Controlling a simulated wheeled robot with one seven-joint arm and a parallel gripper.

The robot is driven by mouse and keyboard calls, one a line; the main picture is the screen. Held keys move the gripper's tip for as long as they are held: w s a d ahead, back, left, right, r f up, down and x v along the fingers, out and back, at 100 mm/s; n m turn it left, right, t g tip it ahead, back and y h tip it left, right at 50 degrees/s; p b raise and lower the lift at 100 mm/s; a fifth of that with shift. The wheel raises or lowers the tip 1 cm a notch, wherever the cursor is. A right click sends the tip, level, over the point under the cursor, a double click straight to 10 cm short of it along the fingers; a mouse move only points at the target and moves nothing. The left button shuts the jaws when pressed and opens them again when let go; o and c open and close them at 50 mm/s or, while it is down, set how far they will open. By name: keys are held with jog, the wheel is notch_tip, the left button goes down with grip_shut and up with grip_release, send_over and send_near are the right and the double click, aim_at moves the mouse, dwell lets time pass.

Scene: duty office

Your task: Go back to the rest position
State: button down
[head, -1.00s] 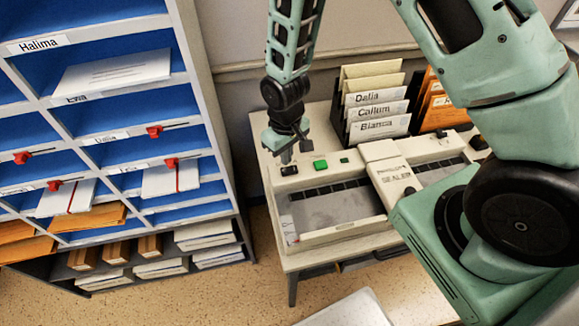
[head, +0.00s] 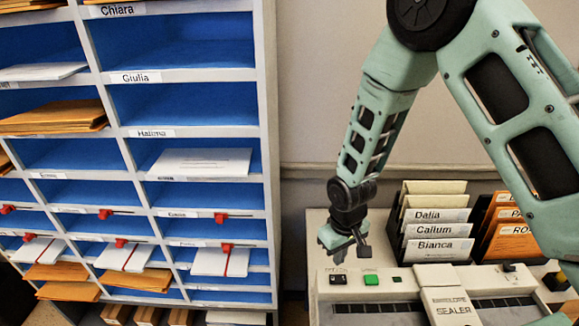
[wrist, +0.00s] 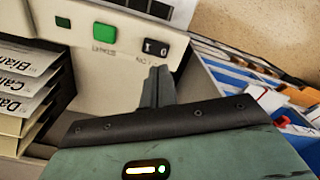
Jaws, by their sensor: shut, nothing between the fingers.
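My gripper (head: 361,242) hangs at the end of my green arm, over the back left corner of the sealer machine (head: 440,300). Its fingers are together with nothing between them. In the wrist view my gripper (wrist: 158,88) points toward the machine's panel, with a green button (wrist: 103,30) and a black switch (wrist: 155,47) beyond the fingertips. The green button also shows in the head view (head: 371,280), just below the gripper. I cannot tell the exact gap between the fingers and the machine.
A blue pigeonhole shelf (head: 272,130) with name labels, envelopes and red tags stands at the left. A black rack of envelopes labelled Dalia, Callum and Bianca (head: 436,230) stands right of my gripper. Orange envelopes (head: 507,240) stand farther right. Bare wall (head: 320,80) lies behind.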

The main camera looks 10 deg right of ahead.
jog(key=s+a+r+n+y+b, duration=0.15)
jog(key=s+a+r+b, duration=0.25)
jog(key=s+a+r, duration=0.45)
jog(key=s+d+r+n+b, duration=0.2)
jog(key=s+r, duration=0.5)
jog(key=s, duration=0.5)
jog(key=shift+s+r+h+b, duration=0.3)
jog(key=shift+h+b, duration=0.15)
jog(key=shift+b, duration=0.15)
jog(key=shift+w+d, duration=0.1)
jog(key=w+d+f+m+b, duration=0.3)
jog(key=w+m+b, duration=0.1)
jog(key=w+m, duration=0.3)
jog(key=w+d+f+m+b, duration=0.3)
jog(key=w+m, duration=0.3)
jog(key=m, duration=0.5)
jog(key=w+d+f+m+b, duration=0.2)
jog(key=w+d+m+b, duration=0.1)
jog(key=w+m, duration=0.4)
jog(key=shift+w+d+f+m+h+b, duration=0.2)
jog(key=shift+w+f+m+h+b, duration=0.15)
jog(key=shift+m+b, duration=0.7)
